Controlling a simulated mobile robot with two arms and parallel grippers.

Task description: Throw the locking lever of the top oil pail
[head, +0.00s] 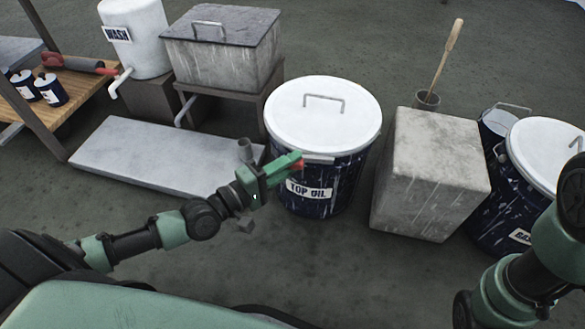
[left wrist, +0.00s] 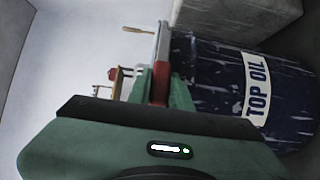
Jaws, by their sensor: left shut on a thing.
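The top oil pail (head: 320,195) is dark blue with drips and a white "TOP OIL" label, standing on the floor under a white lid (head: 322,105) with a wire handle. It also shows in the left wrist view (left wrist: 215,85), turned on its side. My left gripper (head: 297,163) is at the pail's front left, just below the lid rim. Its jaws are shut on the locking lever (head: 318,159), a pale bar along the rim, mostly hidden by the fingers. In the left wrist view the lever (left wrist: 163,45) runs up from between the fingers. My right gripper is not visible.
A grey block (head: 430,170) stands close right of the pail, with another lidded pail (head: 545,155) beyond it. A low grey slab (head: 150,158) lies to the left. A lidded grey box (head: 222,60) and white wash tank (head: 137,40) stand behind.

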